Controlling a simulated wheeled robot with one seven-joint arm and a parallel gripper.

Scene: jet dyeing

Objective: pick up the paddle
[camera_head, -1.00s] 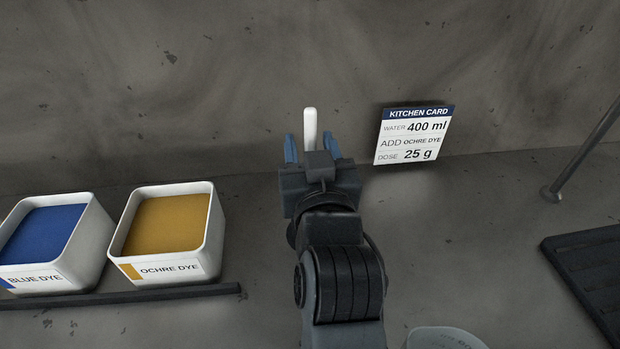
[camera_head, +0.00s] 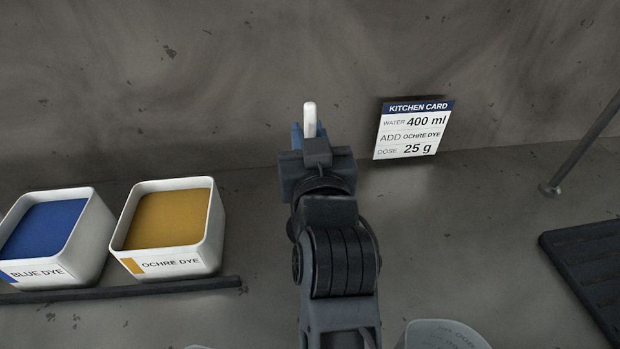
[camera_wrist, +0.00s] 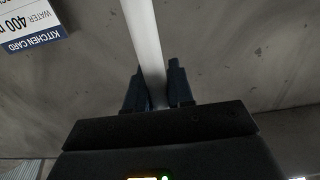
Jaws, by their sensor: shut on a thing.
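The paddle (camera_head: 309,117) shows as a white rod sticking up beyond my gripper in the head view. In the wrist view the pale paddle shaft (camera_wrist: 145,45) runs from the top edge down between the blue fingers. My gripper (camera_head: 309,131) is shut on the paddle; its fingers also show close on both sides of the shaft in the wrist view (camera_wrist: 156,85). The paddle's lower part is hidden behind my gripper, so I cannot tell whether it touches the surface.
A white tub of blue dye (camera_head: 88,254) and a white tub of ochre dye (camera_head: 205,255) stand at left behind a dark rail (camera_head: 210,284). The kitchen card (camera_head: 412,130) is at the back right. A cup (camera_head: 440,335), dark ribbed mat (camera_head: 590,265) and metal rod (camera_head: 585,147) are at right.

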